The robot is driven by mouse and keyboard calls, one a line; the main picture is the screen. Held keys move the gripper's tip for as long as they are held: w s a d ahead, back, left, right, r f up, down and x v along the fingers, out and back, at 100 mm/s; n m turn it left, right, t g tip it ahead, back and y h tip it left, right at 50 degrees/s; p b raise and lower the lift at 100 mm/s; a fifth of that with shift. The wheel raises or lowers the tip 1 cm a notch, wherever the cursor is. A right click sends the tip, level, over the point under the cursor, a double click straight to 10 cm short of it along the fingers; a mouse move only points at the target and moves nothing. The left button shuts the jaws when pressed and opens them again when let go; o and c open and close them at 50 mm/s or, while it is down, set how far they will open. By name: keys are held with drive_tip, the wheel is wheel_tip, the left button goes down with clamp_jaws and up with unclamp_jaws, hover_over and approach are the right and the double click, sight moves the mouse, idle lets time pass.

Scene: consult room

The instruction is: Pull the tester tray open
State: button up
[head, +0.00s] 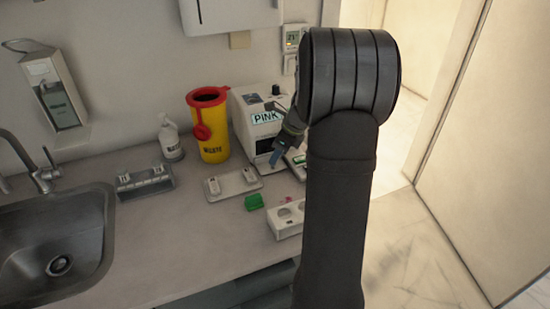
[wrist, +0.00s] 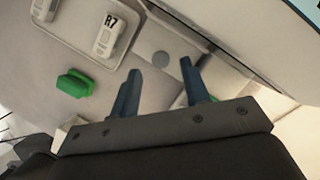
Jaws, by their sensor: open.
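My gripper (head: 277,157) is in front of the tester's lower front in the head view, partly hidden by my arm. In the wrist view my gripper (wrist: 160,66) has its two blue fingers apart, with nothing held between them.
A yellow waste bin (head: 212,140) with a red rim stands left of the tester. A flat tray (head: 232,188), a green block (head: 254,202) and a white holder with round wells (head: 284,222) lie in front. A sink (head: 55,245) is at far left.

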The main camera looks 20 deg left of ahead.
drive_tip(key=shift+x, duration=1.4)
drive_tip(key=shift+c, duration=0.4)
clamp_jaws()
drive_tip(key=s+d, duration=0.7)
drive_tip(key=shift+d, duration=0.1)
drive_tip(key=shift+o, duration=0.4)
unclamp_jaws()
